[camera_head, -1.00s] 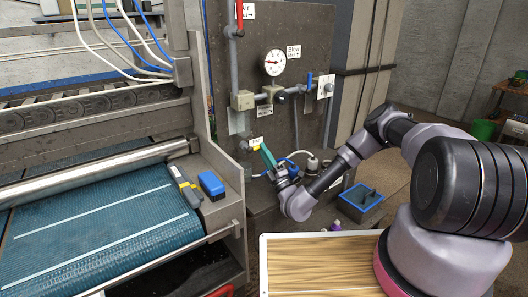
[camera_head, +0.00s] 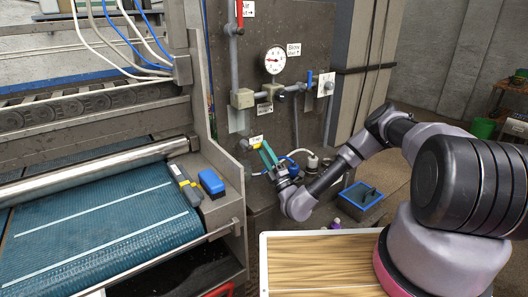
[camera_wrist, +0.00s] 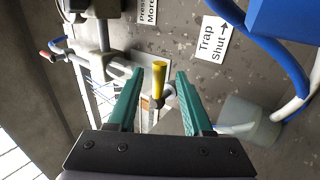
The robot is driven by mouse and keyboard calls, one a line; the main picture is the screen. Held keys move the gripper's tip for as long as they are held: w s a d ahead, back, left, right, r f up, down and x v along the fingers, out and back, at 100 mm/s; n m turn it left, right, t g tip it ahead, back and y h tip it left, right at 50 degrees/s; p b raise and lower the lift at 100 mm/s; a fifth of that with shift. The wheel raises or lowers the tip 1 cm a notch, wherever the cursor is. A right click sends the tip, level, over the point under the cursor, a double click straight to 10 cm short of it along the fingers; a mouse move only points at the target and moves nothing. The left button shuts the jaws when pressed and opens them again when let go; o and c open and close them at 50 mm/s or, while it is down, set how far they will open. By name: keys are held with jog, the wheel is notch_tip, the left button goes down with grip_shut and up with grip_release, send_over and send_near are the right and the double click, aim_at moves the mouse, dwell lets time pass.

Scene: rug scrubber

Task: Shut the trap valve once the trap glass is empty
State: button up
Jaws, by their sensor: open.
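The trap valve handle (camera_wrist: 159,80) is a yellow lever beside the "Trap Shut" label (camera_wrist: 212,38) in the wrist view. My gripper (camera_wrist: 158,75) is open, with one teal finger on each side of the lever and visible gaps between. In the head view my gripper (camera_head: 268,154) is at the lower part of the grey panel, just under the small label (camera_head: 256,140). A cloudy, translucent vessel (camera_wrist: 250,122), perhaps the trap glass, stands right of the fingers in the wrist view. Its contents cannot be made out.
Blue and white hoses (camera_wrist: 285,60) run close to the right finger. A pressure gauge (camera_head: 275,61) and grey pipes are higher on the panel (camera_head: 300,30). The rug machine (camera_head: 90,225) stands at left, with a blue box (camera_head: 211,183) on its edge.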

jog(key=v, duration=1)
jog(key=shift+s+d+f, duration=0.1)
jog(key=shift+s+d, duration=0.05)
jog(key=v, duration=0.9)
jog(key=s+d+r+n+g+y, duration=0.1)
jog(key=s+r+n+g, duration=0.1)
jog(key=r+n+g, duration=1.1)
jog(key=s+d+r+n+g+y, duration=0.1)
jog(key=s+r+n+g, duration=0.1)
jog(key=r+n+g, duration=1.15)
jog(key=s+d+r+n+t+h, duration=0.3)
jog(key=d+r+n+t+h, duration=0.1)
jog(key=r, duration=0.3)
jog(key=s+d+r+n+t+h, duration=0.4)
jog(key=r+n+h, duration=0.1)
jog(key=r+n, duration=0.2)
jog(key=s+d+r+n+t+h, duration=0.3)
jog(key=s+r+n+t+h, duration=0.1)
jog(key=r, duration=0.5)
jog(key=shift+d+n+t+h, duration=0.3)
jog(key=shift+d+n+t, duration=0.15)
jog(key=shift+n, duration=0.5)
